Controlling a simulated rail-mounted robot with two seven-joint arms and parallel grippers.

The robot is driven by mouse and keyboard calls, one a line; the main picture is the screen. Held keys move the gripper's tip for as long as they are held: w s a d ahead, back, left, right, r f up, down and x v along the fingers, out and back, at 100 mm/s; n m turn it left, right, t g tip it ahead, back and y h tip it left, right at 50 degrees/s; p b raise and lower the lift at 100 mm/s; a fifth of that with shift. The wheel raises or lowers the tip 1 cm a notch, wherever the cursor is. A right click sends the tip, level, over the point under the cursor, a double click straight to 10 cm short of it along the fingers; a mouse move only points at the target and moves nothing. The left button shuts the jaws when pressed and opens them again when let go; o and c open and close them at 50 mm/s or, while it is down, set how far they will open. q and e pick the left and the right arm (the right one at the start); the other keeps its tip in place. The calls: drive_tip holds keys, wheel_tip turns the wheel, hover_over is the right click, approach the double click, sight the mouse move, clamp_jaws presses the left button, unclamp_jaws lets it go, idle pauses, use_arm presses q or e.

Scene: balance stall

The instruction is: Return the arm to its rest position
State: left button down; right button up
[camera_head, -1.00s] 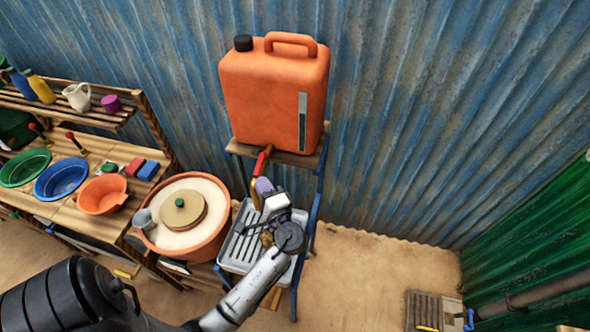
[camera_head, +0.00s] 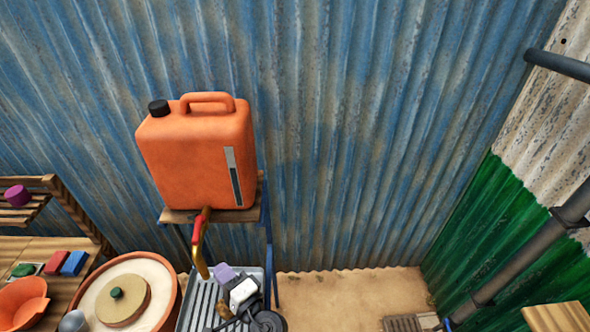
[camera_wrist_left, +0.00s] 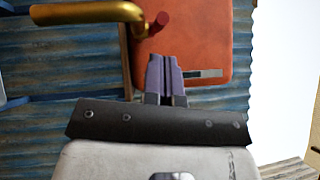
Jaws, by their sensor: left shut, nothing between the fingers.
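My left gripper (camera_head: 224,273) has purple fingers, pressed together and empty. It is beside the brass tap (camera_head: 200,252) with the red lever (camera_head: 197,230), over the slotted metal tray (camera_head: 190,312). The tap comes from the orange jerrycan (camera_head: 195,160) on its stand. In the left wrist view the shut fingers (camera_wrist_left: 165,72) point at the orange can (camera_wrist_left: 195,35), with the tap (camera_wrist_left: 90,13) at upper left, apart from them. My right gripper is in neither view now.
The blue corrugated wall (camera_head: 390,130) is behind. A dark pipe (camera_head: 530,250) runs along the right.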

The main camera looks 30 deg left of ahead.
use_arm(q)
wheel_tip(320, 180, down, 6)
drive_tip(key=d+n+h, duration=0.1)
drive_tip(key=n+h, duration=0.4)
drive_tip(key=h, duration=0.1)
drive_tip(key=d+f+t+h, duration=0.2)
drive_tip(key=d+t+h, duration=0.1)
drive_tip(key=d+h, duration=0.65)
drive_tip(key=s+d+f+m+g+h, duration=0.1)
drive_tip(key=s+f+m+g+h, duration=0.15)
drive_tip(key=s, duration=0.55)
drive_tip(key=s+d+f+m+g+h, duration=0.1)
drive_tip(key=s+d+f, duration=0.15)
drive_tip(key=s, duration=0.45)
wheel_tip(320, 180, up, 14)
drive_tip(key=p, duration=1.3)
drive_tip(key=shift+s+a+f+p, duration=0.25)
drive_tip(key=shift+s+a+p, duration=0.05)
drive_tip(key=shift+a+p, duration=0.1)
